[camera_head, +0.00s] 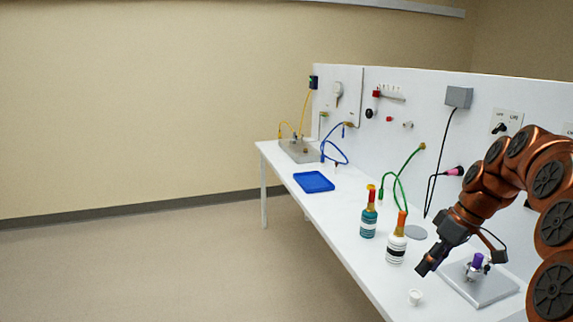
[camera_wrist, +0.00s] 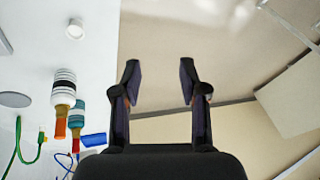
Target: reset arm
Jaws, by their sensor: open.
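My gripper (camera_head: 433,259) is at the end of my copper-coloured arm, above the front edge of the white bench (camera_head: 343,232) at the right. In the wrist view my gripper (camera_wrist: 160,82) has its two dark fingers apart with nothing between them, only floor behind. A white bottle with black bands and an orange top (camera_head: 397,240) stands just left of my gripper. A teal bottle with a red-orange top (camera_head: 369,213) stands behind it. Both bottles also show at the left of the wrist view.
A small white cup (camera_head: 415,297) stands near the front edge. A metal plate with a purple-topped fitting (camera_head: 480,284) lies under my arm. A panel (camera_head: 430,105) backs the bench. Floor at left is clear.

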